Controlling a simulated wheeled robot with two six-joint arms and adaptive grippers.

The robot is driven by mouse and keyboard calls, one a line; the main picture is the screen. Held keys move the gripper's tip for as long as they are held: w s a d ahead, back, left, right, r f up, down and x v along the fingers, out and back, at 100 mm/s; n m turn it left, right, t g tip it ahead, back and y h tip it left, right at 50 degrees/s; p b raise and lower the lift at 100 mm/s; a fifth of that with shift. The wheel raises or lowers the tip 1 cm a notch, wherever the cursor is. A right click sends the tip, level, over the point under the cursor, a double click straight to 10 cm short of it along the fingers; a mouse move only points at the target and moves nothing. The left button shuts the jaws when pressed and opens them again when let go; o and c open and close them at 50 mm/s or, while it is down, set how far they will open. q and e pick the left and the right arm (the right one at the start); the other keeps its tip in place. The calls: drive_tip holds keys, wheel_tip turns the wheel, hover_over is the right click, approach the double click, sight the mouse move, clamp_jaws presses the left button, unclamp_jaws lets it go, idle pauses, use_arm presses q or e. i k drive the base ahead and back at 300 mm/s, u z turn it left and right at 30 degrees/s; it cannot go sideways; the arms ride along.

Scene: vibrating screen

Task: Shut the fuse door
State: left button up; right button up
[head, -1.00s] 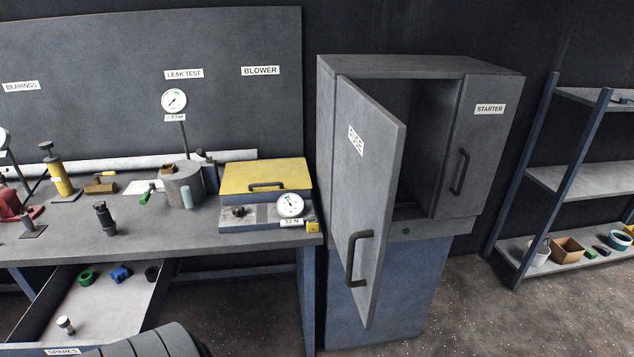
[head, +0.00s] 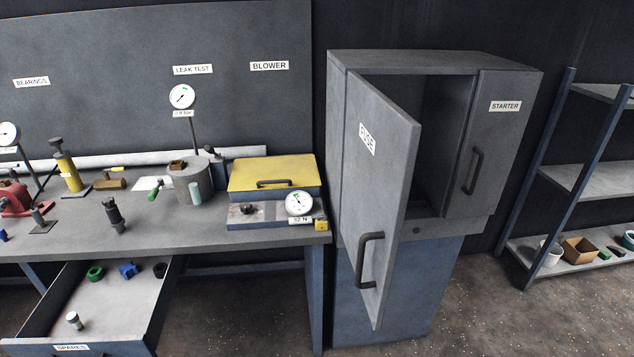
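The fuse door (head: 385,200) is a tall grey panel with a "FUSE" label and a dark bar handle (head: 367,260) low on it. It stands open, swung out toward me from the grey cabinet (head: 430,62), hinged on the left. The compartment behind it (head: 440,140) looks dark, and its left part is hidden by the door. The starter door (head: 490,150) on the right side of the cabinet is shut. Neither of my grippers is in view.
The workbench (head: 290,238) stands left of the cabinet, with a yellow-lidded box (head: 272,172) near its right end. The spares drawer (head: 120,300) is pulled out below. A shelf rack (head: 580,180) stands on the right. Floor is clear before the rack.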

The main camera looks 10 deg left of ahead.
sight(382, 140)
drive_tip(key=i, duration=1)
drive_tip(key=z, duration=2.1)
drive_tip(key=k, duration=0.95)
drive_tip(key=u, duration=1.3)
